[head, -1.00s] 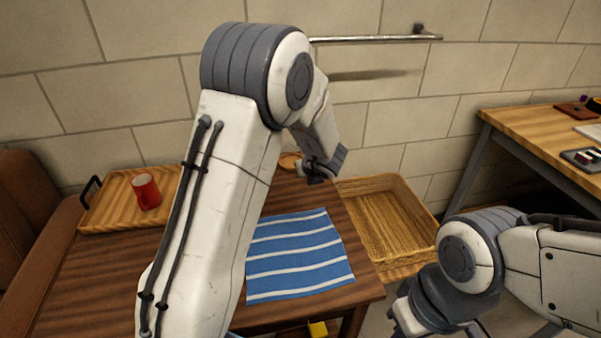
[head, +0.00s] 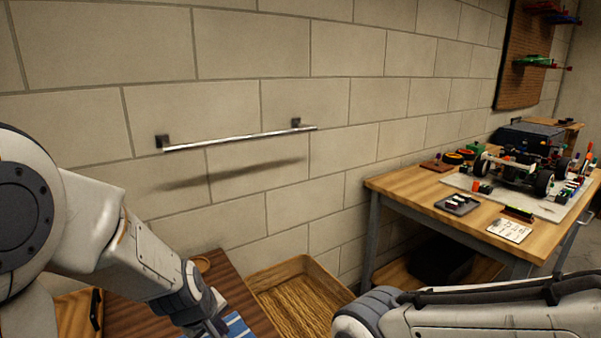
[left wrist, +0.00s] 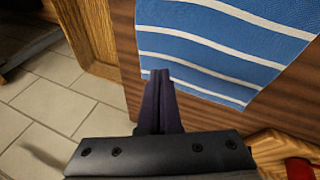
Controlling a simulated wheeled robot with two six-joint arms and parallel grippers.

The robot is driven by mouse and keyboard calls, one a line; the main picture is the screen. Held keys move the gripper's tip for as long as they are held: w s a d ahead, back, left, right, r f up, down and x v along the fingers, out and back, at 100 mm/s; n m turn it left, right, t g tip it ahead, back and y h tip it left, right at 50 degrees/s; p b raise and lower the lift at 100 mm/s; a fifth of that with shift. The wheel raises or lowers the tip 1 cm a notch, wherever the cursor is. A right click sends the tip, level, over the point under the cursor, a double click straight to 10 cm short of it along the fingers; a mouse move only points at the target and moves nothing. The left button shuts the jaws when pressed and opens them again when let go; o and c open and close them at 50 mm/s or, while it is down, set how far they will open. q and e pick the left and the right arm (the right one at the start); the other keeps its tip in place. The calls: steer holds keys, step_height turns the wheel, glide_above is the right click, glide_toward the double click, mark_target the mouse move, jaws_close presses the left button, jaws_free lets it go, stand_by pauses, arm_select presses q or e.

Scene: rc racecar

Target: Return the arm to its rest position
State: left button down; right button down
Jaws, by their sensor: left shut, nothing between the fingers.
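My left arm comes in from the left in the head view and reaches down over the small dark table (head: 228,284). My left gripper (head: 218,327) is at the bottom of that view, partly cut off by the picture edge. In the left wrist view its two fingers (left wrist: 160,76) are shut against each other with nothing between them. They point toward the blue cloth with white stripes (left wrist: 210,45) lying on the table and appear above its edge. My right forearm lies across the lower right of the head view; its gripper is out of the picture.
A wicker basket (head: 262,275) stands right of the table. A metal rail (head: 235,138) is on the wall. A workbench (head: 400,186) at the right holds an RC car (head: 520,168), a dark tray (head: 457,204) and small parts. A red thing (left wrist: 300,168) shows at the wrist view's corner.

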arm_select(q)
steer(key=s+m, duration=0.2)
steer(key=m, duration=0.1)
steer(key=s+a+m+g, duration=0.1)
steer(key=s+m, duration=0.2)
steer(key=s+a+f+m+g, duration=0.1)
steer(key=s+m, duration=0.2)
steer(key=shift+y, duration=0.4)
steer(key=s+d+r+m+g+h, duration=0.1)
steer(key=s+d+r+m+g, duration=0.2)
steer(key=s+d, duration=0.4)
steer(key=s+d+r+m, duration=0.3)
steer(key=s+d+m, duration=0.2)
steer(key=s+d, duration=0.2)
step_height(320, 180, up, 23)
steer(key=p, duration=2.3)
steer(key=shift+a, duration=0.25)
